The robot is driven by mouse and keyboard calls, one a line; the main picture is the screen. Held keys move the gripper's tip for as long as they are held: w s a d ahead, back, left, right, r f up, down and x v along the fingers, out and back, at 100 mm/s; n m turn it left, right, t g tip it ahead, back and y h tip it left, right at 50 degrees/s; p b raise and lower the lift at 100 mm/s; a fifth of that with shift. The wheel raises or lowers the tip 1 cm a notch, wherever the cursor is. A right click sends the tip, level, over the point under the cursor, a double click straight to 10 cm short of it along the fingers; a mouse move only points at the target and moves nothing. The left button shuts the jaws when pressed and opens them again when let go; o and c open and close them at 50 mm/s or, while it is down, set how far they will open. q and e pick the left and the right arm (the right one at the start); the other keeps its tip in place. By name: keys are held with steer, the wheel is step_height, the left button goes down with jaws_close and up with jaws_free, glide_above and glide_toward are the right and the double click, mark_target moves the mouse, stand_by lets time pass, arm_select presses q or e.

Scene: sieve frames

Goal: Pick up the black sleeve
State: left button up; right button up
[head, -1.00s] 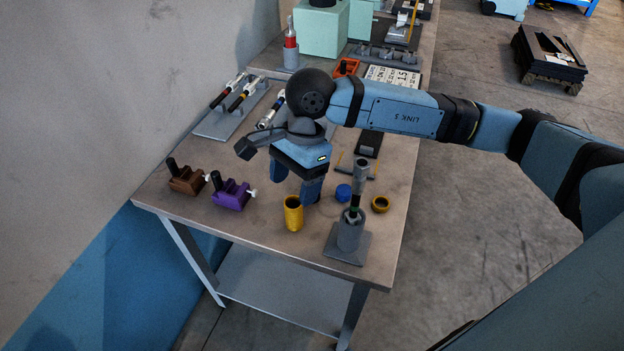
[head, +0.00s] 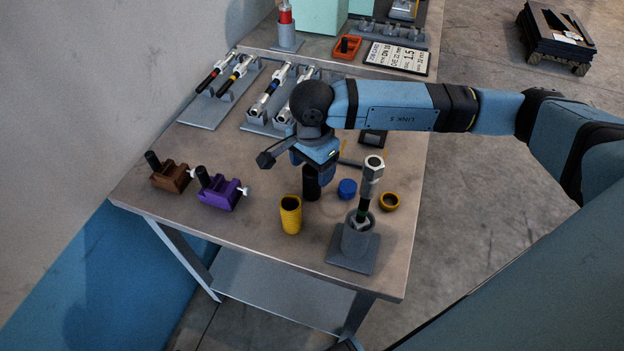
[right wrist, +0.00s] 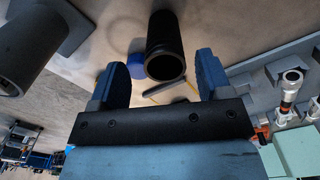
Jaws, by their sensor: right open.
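The black sleeve (head: 311,184) stands upright on the table, just behind and right of the yellow ribbed cup (head: 290,214). Its upper part is partly hidden by my right gripper (head: 313,168), which is over it. In the right wrist view the sleeve (right wrist: 164,40) shows its open round end, between the two blue fingers of the right gripper (right wrist: 160,66). The fingers are apart, with a visible gap on each side of the sleeve. I cannot tell how far the fingertips reach down along it. My left gripper is not in view.
A grey stand (head: 352,256) holding an upright metal-topped tool is at front right. Purple (head: 222,194) and brown (head: 170,178) blocks stand left. Tool racks are behind.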

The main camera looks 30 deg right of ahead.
steer(key=f, duration=0.3)
steer(key=f+p, duration=0.1)
steer(key=f, duration=0.1)
steer(key=shift+w+d+f, duration=0.15)
steer(key=shift+w, duration=0.1)
steer(key=c, duration=1)
